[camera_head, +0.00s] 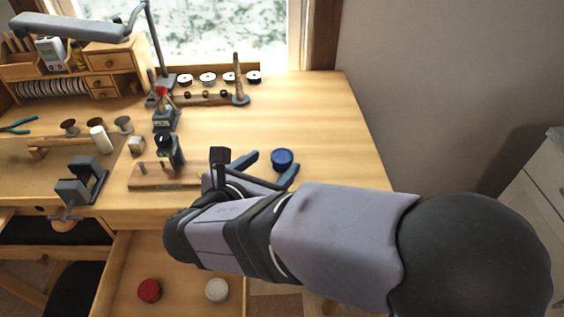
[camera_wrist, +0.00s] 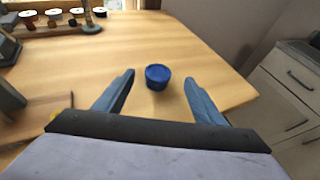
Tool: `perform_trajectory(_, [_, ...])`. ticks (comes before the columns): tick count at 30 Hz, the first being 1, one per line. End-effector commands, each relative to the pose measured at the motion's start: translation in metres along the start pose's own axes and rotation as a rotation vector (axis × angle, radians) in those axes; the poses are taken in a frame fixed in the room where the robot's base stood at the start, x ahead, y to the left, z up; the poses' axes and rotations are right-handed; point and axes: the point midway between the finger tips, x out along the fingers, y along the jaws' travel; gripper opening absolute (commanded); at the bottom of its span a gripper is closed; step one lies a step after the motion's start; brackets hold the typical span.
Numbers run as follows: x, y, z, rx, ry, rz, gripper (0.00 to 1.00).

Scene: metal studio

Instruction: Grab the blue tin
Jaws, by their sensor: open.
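The blue tin (camera_head: 282,158) is a small round tin standing on the wooden bench top, right of the middle. It also shows in the wrist view (camera_wrist: 158,76), a little beyond the fingertips and between their lines. My gripper (camera_head: 268,164) is open and empty, with its two blue-grey fingers spread on the near side of the tin. In the wrist view my gripper (camera_wrist: 159,92) has one finger to the left and one to the right of the tin. No contact between the fingers and the tin is visible.
The bench top (camera_head: 330,120) is clear around the tin. A wooden block (camera_head: 160,176) with small tools and a grey vise (camera_head: 82,184) stand to the left. Spools (camera_head: 208,78) line the back. An open drawer below holds a red tin (camera_head: 149,291) and a white tin (camera_head: 217,290).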

Motion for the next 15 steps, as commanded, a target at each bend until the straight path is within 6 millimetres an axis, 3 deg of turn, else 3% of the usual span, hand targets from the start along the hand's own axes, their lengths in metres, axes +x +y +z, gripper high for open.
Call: perform_trajectory(15, [0.024, 0.000, -0.001, 0.000, 0.001, -0.003, 0.64])
